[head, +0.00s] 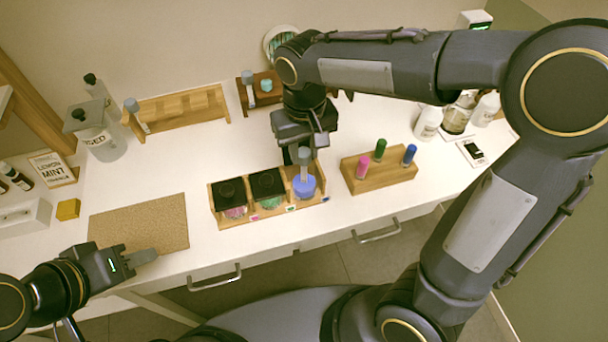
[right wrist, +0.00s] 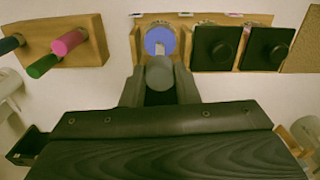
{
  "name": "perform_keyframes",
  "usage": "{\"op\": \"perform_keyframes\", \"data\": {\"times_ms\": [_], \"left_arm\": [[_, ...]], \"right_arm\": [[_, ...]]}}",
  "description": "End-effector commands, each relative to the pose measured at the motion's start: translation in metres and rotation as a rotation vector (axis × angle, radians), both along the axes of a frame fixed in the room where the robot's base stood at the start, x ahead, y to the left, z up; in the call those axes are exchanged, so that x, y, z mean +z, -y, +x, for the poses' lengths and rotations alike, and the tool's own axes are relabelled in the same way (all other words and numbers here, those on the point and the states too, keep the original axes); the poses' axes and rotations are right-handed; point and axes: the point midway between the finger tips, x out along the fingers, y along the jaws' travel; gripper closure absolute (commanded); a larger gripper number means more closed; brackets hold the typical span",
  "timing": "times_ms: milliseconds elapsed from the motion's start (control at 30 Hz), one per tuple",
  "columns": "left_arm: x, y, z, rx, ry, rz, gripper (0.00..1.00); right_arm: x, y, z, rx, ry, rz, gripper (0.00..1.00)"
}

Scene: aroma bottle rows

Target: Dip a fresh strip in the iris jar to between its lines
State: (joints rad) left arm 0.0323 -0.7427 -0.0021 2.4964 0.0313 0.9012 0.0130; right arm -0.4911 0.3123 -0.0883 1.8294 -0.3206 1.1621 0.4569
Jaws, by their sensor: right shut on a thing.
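My right gripper (head: 304,150) is shut on the grey round head of a strip (head: 304,158) and holds it upright over the uncovered jar (head: 304,188). This jar has blue-violet contents and sits at the right end of a wooden rack (head: 258,217). The right wrist view shows the grey head (right wrist: 159,73) between the fingers and a pale strip in front of the jar (right wrist: 160,41). I cannot see the strip's lines or tell how deep its end is. No jar name is readable. My left gripper (head: 143,257) is low at the front left, beside a cork mat; its opening is unclear.
Two jars with black square lids (head: 230,192) (head: 267,184) share the rack. A wooden block (head: 378,177) with pink, green and blue pegs stands to the right. Behind are a slotted holder (head: 180,106) and a smaller holder (head: 259,91). The cork mat (head: 140,224) is bare.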

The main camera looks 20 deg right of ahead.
Motion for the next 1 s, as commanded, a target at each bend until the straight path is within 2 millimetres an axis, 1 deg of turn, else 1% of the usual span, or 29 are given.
{"op": "perform_keyframes", "data": {"times_ms": [167, 1000], "left_arm": [[0.004, 0.000, 0.000, 0.000, 0.000, 0.000, 0.64], [0.047, 0.000, 0.000, 0.000, 0.000, 0.000, 0.64]], "right_arm": [[0.005, 0.000, 0.000, 0.000, 0.000, 0.000, 0.87], [0.055, 0.000, 0.000, 0.000, 0.001, 0.001, 0.87]]}}
